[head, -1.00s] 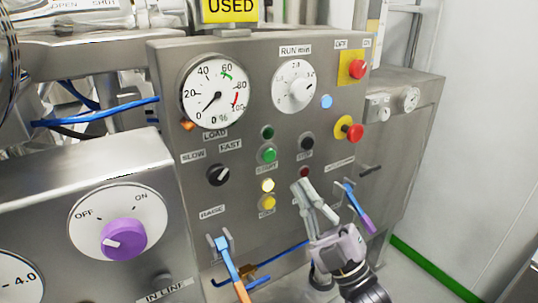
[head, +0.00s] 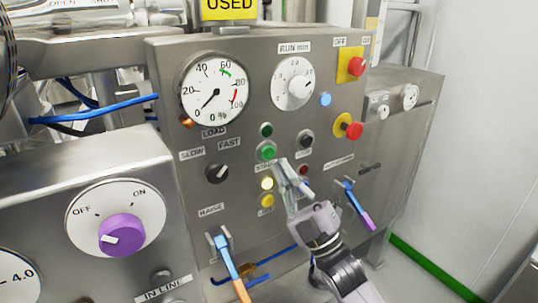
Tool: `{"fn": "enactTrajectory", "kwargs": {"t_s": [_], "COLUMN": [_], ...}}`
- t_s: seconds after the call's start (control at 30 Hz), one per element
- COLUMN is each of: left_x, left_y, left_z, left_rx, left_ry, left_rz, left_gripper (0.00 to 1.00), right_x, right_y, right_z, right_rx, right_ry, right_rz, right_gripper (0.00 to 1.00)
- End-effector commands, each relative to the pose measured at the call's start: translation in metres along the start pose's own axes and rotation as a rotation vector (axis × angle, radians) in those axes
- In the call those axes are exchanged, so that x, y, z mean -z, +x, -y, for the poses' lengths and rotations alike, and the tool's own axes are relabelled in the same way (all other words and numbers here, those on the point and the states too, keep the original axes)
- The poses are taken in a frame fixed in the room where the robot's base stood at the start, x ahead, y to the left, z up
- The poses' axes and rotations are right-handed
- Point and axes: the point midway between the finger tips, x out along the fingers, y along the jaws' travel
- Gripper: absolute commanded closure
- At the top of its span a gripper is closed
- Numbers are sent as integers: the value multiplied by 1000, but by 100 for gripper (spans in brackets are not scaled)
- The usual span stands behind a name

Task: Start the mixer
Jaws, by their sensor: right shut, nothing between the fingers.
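The grey mixer panel (head: 240,245) fills the middle of the view. Its green button (head: 267,152) sits below a dark green lamp (head: 266,130); the label under the button is partly covered by my fingers. A black button (head: 305,138) is to its right. My right gripper (head: 282,163) is shut and empty, its fingertips just below and right of the green button. I cannot tell whether they touch the panel. The load dial (head: 214,89) has its needle near the low end. My left gripper is not in view.
A red emergency-style button (head: 349,126) and a red switch on a yellow plate (head: 356,65) are at the right. Blue-handled levers (head: 226,257) (head: 357,203) stick out low on the panel. A purple OFF/ON knob (head: 121,236) is at the left.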

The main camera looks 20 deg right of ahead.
Motion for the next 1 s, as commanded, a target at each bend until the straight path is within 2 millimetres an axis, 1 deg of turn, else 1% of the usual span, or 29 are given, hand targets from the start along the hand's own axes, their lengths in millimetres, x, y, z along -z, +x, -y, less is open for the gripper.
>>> {"fn": "enactTrajectory", "kwargs": {"t_s": [0.1, 0.3, 1.0], "left_x": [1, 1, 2], "left_y": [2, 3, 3], "left_z": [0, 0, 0], "left_rx": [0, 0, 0], "left_ry": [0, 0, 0], "left_rz": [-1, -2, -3], "left_gripper": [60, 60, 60], "right_x": [-7, -12, -13], "right_y": [9, 16, 17], "right_z": [6, 12, 12], "right_rx": [-2, 0, 0], "right_ry": [1, 2, 1], "right_rz": [0, 1, 1], "right_gripper": [100, 100, 100]}}
